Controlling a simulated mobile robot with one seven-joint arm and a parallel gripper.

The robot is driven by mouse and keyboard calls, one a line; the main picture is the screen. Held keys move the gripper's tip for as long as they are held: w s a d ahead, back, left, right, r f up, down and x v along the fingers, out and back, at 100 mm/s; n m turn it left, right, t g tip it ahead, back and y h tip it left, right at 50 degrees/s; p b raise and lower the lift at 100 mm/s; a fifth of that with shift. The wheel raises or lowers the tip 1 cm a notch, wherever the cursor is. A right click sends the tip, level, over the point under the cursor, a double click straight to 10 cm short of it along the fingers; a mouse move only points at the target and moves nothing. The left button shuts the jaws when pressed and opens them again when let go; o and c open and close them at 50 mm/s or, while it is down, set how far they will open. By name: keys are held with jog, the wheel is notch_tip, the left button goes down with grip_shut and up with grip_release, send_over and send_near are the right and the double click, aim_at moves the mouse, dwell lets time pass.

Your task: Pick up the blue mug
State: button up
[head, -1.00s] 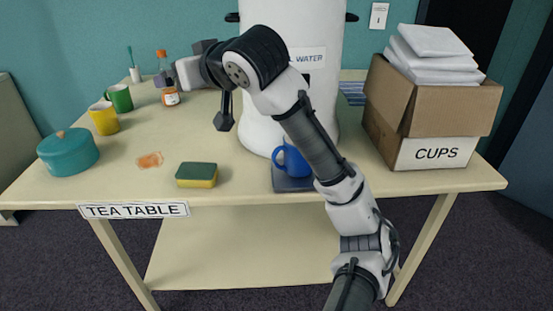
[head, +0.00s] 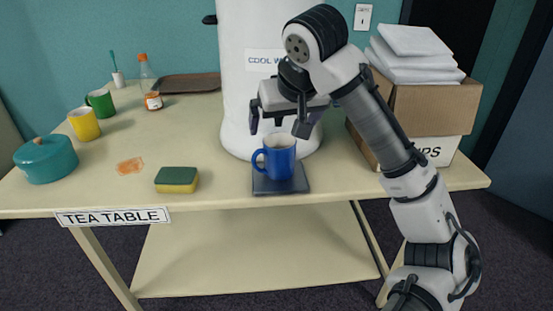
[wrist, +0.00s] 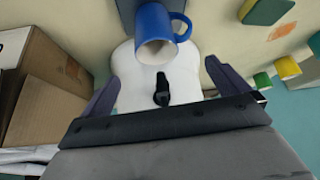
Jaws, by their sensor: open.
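The blue mug (head: 279,157) stands upright on a dark square mat (head: 281,188) near the front edge of the table, in front of the white water dispenser. Its handle points left in the head view. My gripper (head: 279,124) is open and empty, a little above and behind the mug, with its fingers pointing down. In the wrist view the blue mug (wrist: 158,28) is at the top middle, past the fingertips of my open gripper (wrist: 167,68) and apart from them. Its pale inside shows, and its handle points right there.
The water dispenser (head: 240,75) stands right behind the mug. A cardboard box (head: 425,105) with stacked white packs is at the right, beside my arm. A green-yellow sponge (head: 176,180) lies left of the mat. A teal pot (head: 45,160), yellow mug (head: 84,124) and green mug (head: 100,101) stand farther left.

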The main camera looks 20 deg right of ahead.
aim_at(277, 134)
jog(key=p+x, duration=0.1)
jog(key=x, duration=0.6)
jog(key=shift+f, duration=0.2)
jog(key=shift+c, duration=0.3)
jog(key=shift+s+a, duration=0.1)
jog(key=c, duration=1.9)
jog(key=shift+r, duration=0.15)
jog(key=shift+r, duration=0.45)
jog(key=s+a+b, duration=0.1)
jog(key=s+b, duration=0.2)
jog(key=s, duration=1.4)
jog(key=shift+s+a+r, duration=0.2)
jog(key=shift+s, duration=0.1)
